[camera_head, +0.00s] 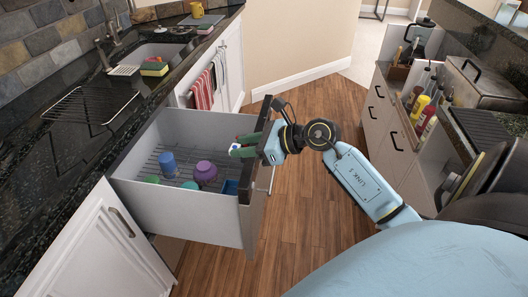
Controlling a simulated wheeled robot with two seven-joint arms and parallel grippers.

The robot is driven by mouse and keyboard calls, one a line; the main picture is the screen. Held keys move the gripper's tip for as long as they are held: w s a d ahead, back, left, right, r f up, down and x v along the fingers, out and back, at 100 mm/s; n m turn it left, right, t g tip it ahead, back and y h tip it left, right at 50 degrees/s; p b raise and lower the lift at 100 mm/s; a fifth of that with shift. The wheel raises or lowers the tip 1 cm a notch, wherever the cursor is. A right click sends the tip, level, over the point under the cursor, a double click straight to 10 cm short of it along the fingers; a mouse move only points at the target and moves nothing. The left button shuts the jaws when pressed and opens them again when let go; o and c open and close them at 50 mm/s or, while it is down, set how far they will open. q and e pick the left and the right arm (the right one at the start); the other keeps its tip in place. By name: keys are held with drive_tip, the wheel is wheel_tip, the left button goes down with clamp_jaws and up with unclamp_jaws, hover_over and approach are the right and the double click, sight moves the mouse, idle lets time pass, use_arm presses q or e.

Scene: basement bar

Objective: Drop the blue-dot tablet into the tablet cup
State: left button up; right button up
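My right gripper (237,147) reaches in from the right, over the right part of the open pull-out drawer (180,210). Its green fingers are closed around a small white thing with blue on it, which appears to be the blue-dot tablet (235,148). The tablet is held above the rack, apart from the things below. A small blue open box (230,187), which may be the tablet cup, sits inside at the drawer's front right corner, below the gripper. My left gripper is not in view.
The drawer's wire rack (148,165) holds a blue cup (168,163), a purple vessel (205,172) and green and teal pieces. The drawer's dark-topped front stands beside my gripper. A dark counter with a sink (155,55) runs along the left. Wooden floor (310,200) is clear to the right.

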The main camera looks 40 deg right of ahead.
drive_tip(key=o, duration=0.4)
drive_tip(key=v, duration=1.3)
drive_tip(key=shift+s+d, duration=0.15)
drive_tip(key=shift+s, duration=0.05)
